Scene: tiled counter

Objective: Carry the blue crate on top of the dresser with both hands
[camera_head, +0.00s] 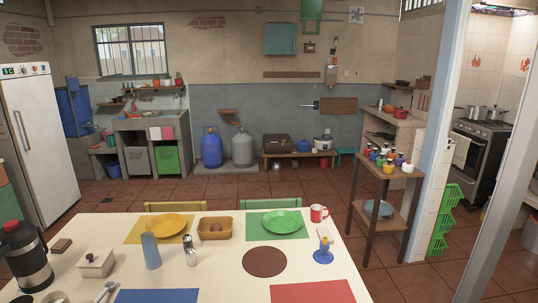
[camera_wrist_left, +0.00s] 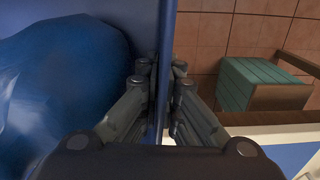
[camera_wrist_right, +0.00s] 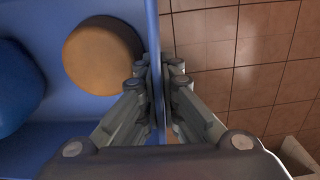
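The blue crate is not seen in the head view. The left wrist view shows its upright blue wall (camera_wrist_left: 166,25) between the fingers of my left gripper (camera_wrist_left: 158,78), which is closed on it. A large, dark blue, rounded thing (camera_wrist_left: 60,75) lies inside the crate. The right wrist view shows another stretch of crate wall (camera_wrist_right: 153,25) pinched by my right gripper (camera_wrist_right: 157,78). A round orange-brown thing (camera_wrist_right: 103,55) and a rounded blue thing (camera_wrist_right: 18,85) lie in the crate there. I cannot pick out a dresser for certain. Neither gripper shows in the head view.
A laid table (camera_head: 215,270) fills the near foreground, with chairs (camera_head: 175,206) behind it. A shelf stand with jars (camera_head: 385,170) and a pillar (camera_head: 445,120) stand right. Tiled floor (camera_head: 300,188) is open beyond the table. A teal stool-like thing (camera_wrist_left: 250,85) shows in the left wrist view.

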